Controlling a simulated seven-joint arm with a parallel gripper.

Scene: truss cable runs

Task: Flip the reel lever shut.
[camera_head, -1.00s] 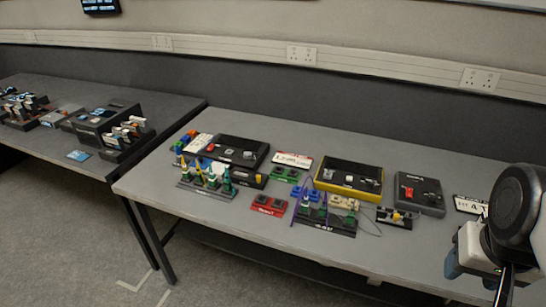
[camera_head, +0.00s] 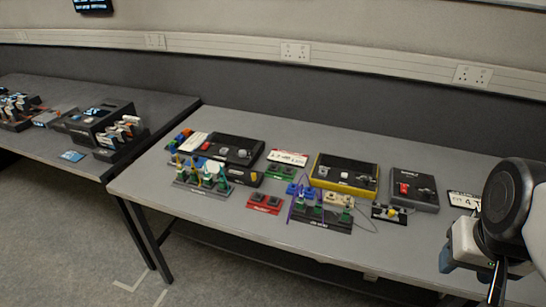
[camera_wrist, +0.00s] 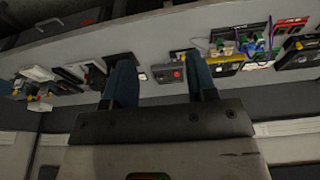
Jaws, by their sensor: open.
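No part labelled as a reel can be read at this size, so I cannot tell for sure which lever is the reel's. A dark grey box (camera_head: 415,204) with a small red part (camera_head: 404,188) and a grey knob sits at the right of the near table. A yellow-edged black box (camera_head: 344,176) and a black box (camera_head: 233,150) farther left also carry small knobs or levers. My gripper shows at the lower right of the head view, partly hidden by my arm. In the wrist view my gripper (camera_wrist: 161,80) has its two blue fingers apart, with nothing held between them.
Several small fixtures stand along the near table (camera_head: 395,257), including a red block (camera_head: 264,203), green upright connectors (camera_head: 204,182) and a black plate with a loose cable (camera_head: 322,219). A second table at the left holds more devices. The table's front strip is clear.

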